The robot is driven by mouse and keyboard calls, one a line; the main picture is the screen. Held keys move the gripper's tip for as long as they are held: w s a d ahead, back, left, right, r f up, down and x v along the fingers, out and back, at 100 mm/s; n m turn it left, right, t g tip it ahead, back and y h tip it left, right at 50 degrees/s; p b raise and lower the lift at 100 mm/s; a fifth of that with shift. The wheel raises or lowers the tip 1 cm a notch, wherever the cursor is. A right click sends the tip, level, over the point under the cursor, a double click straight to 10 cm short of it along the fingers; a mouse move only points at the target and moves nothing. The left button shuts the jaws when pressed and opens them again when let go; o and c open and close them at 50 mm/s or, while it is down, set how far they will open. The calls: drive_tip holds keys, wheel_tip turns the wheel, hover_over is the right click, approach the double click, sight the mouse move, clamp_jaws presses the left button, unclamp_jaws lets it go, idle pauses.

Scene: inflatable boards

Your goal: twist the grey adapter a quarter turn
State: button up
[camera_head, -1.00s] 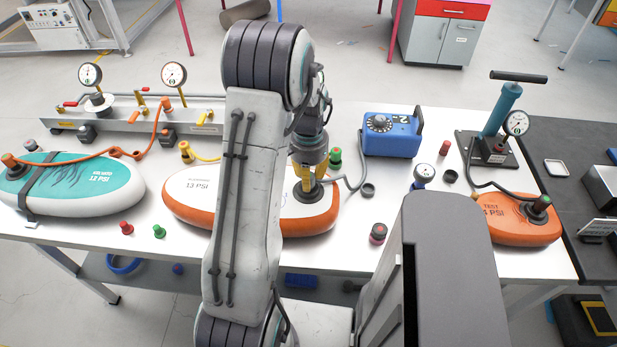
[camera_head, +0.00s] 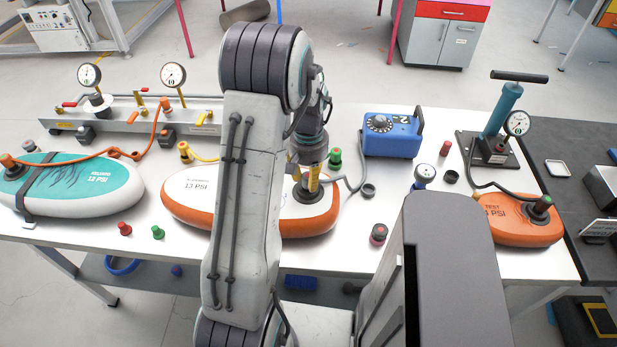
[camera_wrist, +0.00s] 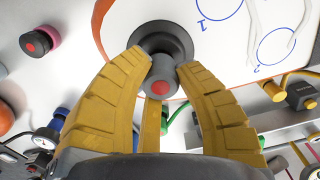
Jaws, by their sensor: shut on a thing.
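The grey adapter (camera_wrist: 160,80), dark with a red centre, sits at the round dark valve (camera_wrist: 165,40) of the white and orange board (camera_head: 190,212). In the wrist view my gripper (camera_wrist: 162,68) has its yellow fingers closed around the adapter, one on each side and a third behind. In the head view my gripper (camera_head: 312,182) points down at the valve on the board's right part. My arm hides the middle of this board. The adapter itself is mostly hidden by the fingers there.
A blue pump box (camera_head: 392,137) stands behind right, its grey hose running toward the valve. A green cap (camera_head: 335,158) is close behind my gripper. A teal board (camera_head: 85,185) lies left and an orange board (camera_head: 520,222) right.

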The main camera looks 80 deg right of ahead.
sight(308, 175)
drive_tip(key=shift+a+f+n, duration=0.1)
drive_tip(key=shift+n, duration=0.2)
drive_tip(key=n, duration=0.4)
drive_tip(key=shift+n+b, duration=0.35)
drive_tip(key=shift+n, duration=0.05)
drive_tip(key=shift+r, duration=0.2)
drive_tip(key=shift+r+p, duration=1.25)
drive_tip(key=shift+r, duration=0.4)
drive_tip(key=shift+r, duration=0.1)
drive_tip(key=shift+r+p, duration=1.45)
drive_tip(key=shift+r, duration=0.5)
